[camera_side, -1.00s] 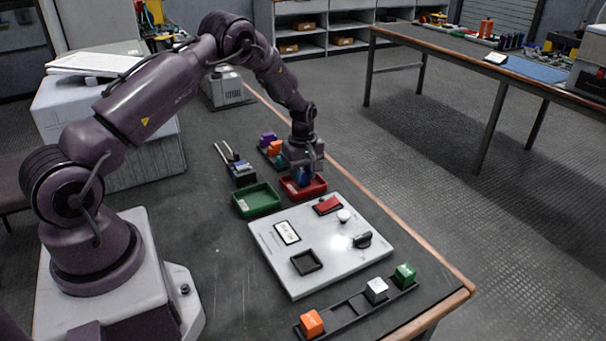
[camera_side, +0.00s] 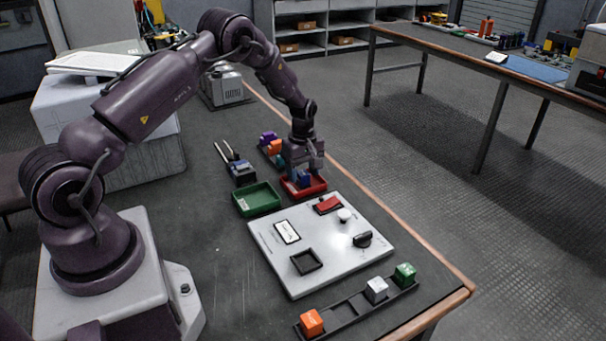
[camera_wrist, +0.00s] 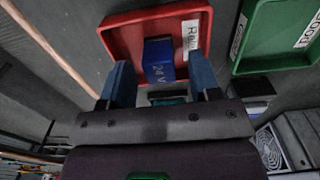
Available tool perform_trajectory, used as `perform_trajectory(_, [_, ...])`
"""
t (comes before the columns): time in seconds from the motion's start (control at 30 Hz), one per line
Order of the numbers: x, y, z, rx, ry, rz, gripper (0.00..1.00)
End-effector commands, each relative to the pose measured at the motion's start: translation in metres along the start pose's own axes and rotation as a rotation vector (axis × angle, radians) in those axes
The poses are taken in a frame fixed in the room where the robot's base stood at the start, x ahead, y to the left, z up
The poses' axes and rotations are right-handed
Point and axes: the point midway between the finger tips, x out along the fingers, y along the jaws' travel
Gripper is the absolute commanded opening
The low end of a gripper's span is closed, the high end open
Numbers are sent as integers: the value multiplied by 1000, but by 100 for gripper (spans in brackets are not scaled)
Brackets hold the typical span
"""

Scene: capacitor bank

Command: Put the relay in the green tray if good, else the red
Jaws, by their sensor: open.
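The relay (camera_wrist: 158,62) is a blue block with a white "24 V" marking.
A white panel (camera_side: 290,270) with a black square socket, red switch, white button and dark knob lies in front of the trays. A rack (camera_side: 345,315) with orange, white and green blocks is nearest. Another rack of coloured blocks (camera_side: 268,142) stands behind.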

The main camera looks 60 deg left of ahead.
Motion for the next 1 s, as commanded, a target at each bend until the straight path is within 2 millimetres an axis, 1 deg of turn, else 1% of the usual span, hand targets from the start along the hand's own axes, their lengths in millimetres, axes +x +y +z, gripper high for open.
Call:
perform_trajectory(0.03, [-11, 1, 0, 1, 2, 4, 57])
perform_trajectory(0.2, [-49, 1, 0, 1, 2, 5, 57])
perform_trajectory(0.4, [-87, 1, 0, 1, 2, 5, 57])
perform_trajectory(0.57, [-105, 0, 0, 0, 1, 3, 57])
perform_trajectory(0.67, [-116, 0, 3, 15, 1, 8, 57])
perform_trajectory(0.77, [-141, -2, 16, 81, 3, 35, 57])
perform_trajectory(0.87, [-183, -11, 39, 209, 12, 82, 57])
perform_trajectory(0.9, [-201, -18, 51, 273, 18, 103, 57])
perform_trajectory(0.97, [-227, -30, 70, 377, 28, 135, 57])
perform_trajectory(1.0, [-243, -40, 82, 446, 37, 156, 57])
